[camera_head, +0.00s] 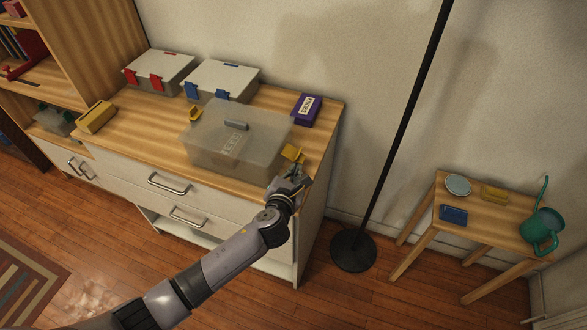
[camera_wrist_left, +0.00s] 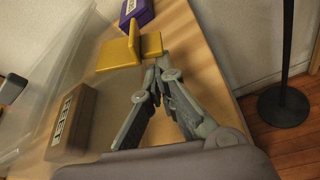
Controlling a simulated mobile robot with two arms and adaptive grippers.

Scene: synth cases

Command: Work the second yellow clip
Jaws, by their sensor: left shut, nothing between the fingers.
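A translucent case (camera_head: 205,145) with a grey handle (camera_head: 236,125) on its lid stands at the front of the dresser top. One yellow clip (camera_head: 195,114) juts out at its left end. The other yellow clip (camera_head: 292,153) is at its right end and juts outward; it shows large in the left wrist view (camera_wrist_left: 120,54). My left gripper (camera_head: 300,174) is at this right clip, its fingertips (camera_wrist_left: 161,64) together and empty. The tips are at or very near the clip's edge; I cannot tell whether they touch. My right gripper is not in view.
A tan labelled box (camera_wrist_left: 72,120) shows through the case wall. A purple box (camera_head: 307,109), a case with red clips (camera_head: 160,72), a case with blue clips (camera_head: 221,80) and a yellow box (camera_head: 96,116) share the dresser. A black lamp pole (camera_head: 400,130) stands right.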

